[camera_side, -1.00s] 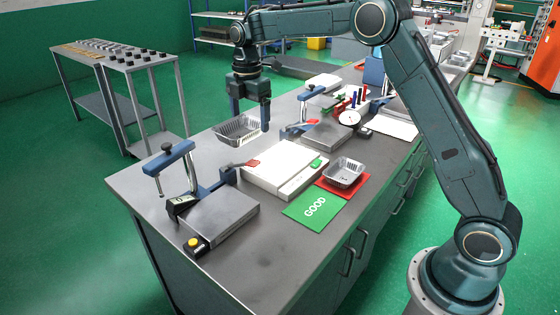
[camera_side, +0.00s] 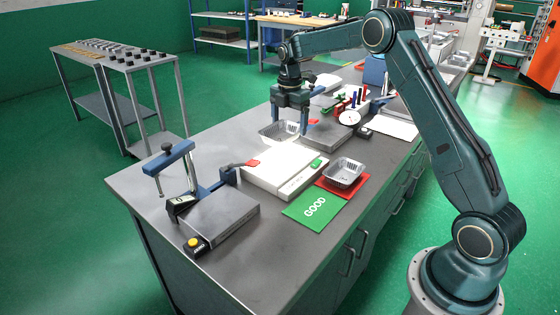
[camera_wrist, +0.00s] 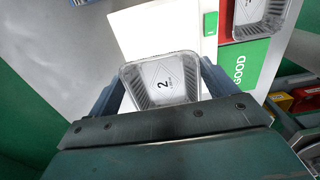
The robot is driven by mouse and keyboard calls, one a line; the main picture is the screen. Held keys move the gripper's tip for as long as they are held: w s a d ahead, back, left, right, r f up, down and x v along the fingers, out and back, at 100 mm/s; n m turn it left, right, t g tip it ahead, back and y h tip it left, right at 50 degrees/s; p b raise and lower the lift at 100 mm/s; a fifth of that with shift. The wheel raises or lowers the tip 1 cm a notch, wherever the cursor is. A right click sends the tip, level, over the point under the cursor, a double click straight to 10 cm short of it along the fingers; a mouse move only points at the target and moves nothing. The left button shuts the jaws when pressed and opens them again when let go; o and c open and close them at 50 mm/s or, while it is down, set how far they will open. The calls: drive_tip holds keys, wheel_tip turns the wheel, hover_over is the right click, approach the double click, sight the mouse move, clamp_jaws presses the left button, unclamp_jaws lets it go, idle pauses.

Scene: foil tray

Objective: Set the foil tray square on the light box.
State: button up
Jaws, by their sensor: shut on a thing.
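The foil tray (camera_side: 272,132) is between the two blue fingers of my gripper (camera_side: 290,130), which is shut on it. In the wrist view the tray (camera_wrist: 163,84), marked "2", sits upright between the fingers and overlaps the near part of the white light box (camera_wrist: 155,30). There the tray looks slightly turned against the box's edges. In the side view the light box (camera_side: 272,168) lies flat on the bench, in front of the tray, with its top bare. The height gap between tray and box is hard to tell.
A second foil tray (camera_side: 344,172) sits on a red mat (camera_side: 352,187) right of the light box, beside a green GOOD mat (camera_side: 313,208). A clamp fixture (camera_side: 205,208) stands at the left front. A fixture with a dial (camera_side: 348,118) stands behind at the right.

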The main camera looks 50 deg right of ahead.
sight(289, 135)
drive_tip(key=shift+f, duration=0.15)
drive_tip(key=shift+f, duration=3)
drive_tip(key=shift+f, duration=0.25)
drive_tip(key=o, duration=0.8)
wheel_tip(289, 135, up, 14)
